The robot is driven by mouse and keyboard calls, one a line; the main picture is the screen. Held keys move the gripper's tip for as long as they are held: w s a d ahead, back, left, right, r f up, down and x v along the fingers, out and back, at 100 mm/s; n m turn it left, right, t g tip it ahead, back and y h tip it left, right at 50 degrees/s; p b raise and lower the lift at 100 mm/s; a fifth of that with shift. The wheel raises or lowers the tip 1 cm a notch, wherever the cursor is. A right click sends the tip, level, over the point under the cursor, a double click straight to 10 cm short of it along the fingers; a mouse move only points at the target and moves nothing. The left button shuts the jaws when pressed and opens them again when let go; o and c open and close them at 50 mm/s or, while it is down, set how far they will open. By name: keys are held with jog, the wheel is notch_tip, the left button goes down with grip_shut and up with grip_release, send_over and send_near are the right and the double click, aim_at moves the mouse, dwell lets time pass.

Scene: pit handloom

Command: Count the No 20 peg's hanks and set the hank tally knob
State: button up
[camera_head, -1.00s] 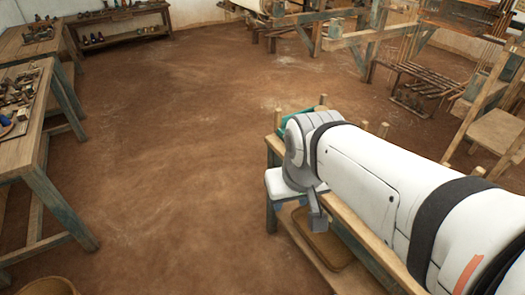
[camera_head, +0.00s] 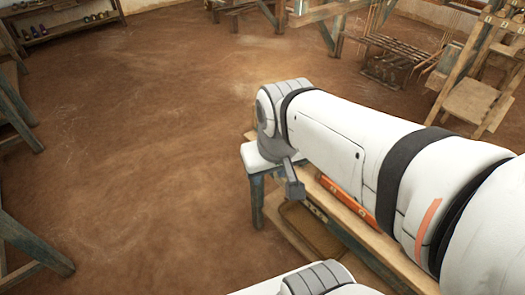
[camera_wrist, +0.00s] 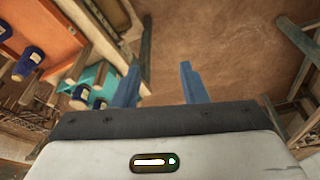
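My gripper (camera_wrist: 161,84) shows in the wrist view with its two blue fingers apart and nothing between them. In the head view my white arm reaches over a wooden bench, and the fingers cannot be made out clearly. I cannot pick out the No 20 peg, its hanks or the hank tally knob in either view. A wooden frame (camera_head: 463,62) at the upper right of the head view carries small pale labels, too small to read.
An orange surface (camera_wrist: 43,28) with dark blue spools (camera_wrist: 28,64) and a teal container (camera_wrist: 112,82) lie left in the wrist view. The bench (camera_head: 362,235) runs under my arm. Brown floor (camera_head: 140,130) is clear at left. A low shelf (camera_head: 70,30) stands at the back left.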

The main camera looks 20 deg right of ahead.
jog(key=w+d+f+n+g+h+b, duration=0.2)
jog(key=d+f+n+h+b, duration=0.15)
jog(key=f, duration=0.35)
jog(key=w+d+f+n+g+h+b, duration=0.2)
jog(key=d+f+n+g+h+b, duration=0.1)
jog(key=f+n, duration=0.3)
jog(key=w+d+f+n+g+h+b, duration=0.2)
jog(key=d+f+n+h+b, duration=0.1)
jog(key=f, duration=0.6)
jog(key=w+a+f+n+t+h+b, duration=0.1)
jog(key=w+f+n+t+h+b, duration=0.35)
jog(key=f+n, duration=0.6)
jog(key=w+a+f+n+t+h+b, duration=0.1)
jog(key=w+f+n+t+h+b, duration=0.25)
jog(key=w+f+n+t, duration=0.65)
jog(key=d+f+g, duration=0.1)
jog(key=d, duration=0.1)
jog(key=d+f+m+g, duration=0.1)
jog(key=d+g, duration=0.1)
jog(key=d, duration=0.1)
jog(key=s+d+f+m+g, duration=0.1)
jog(key=d, duration=0.1)
jog(key=shift+d+f+g+y, duration=0.2)
jog(key=shift+d+g+y, duration=0.05)
jog(key=shift+d, duration=0.1)
jog(key=shift+c, duration=0.6)
grip_shut()
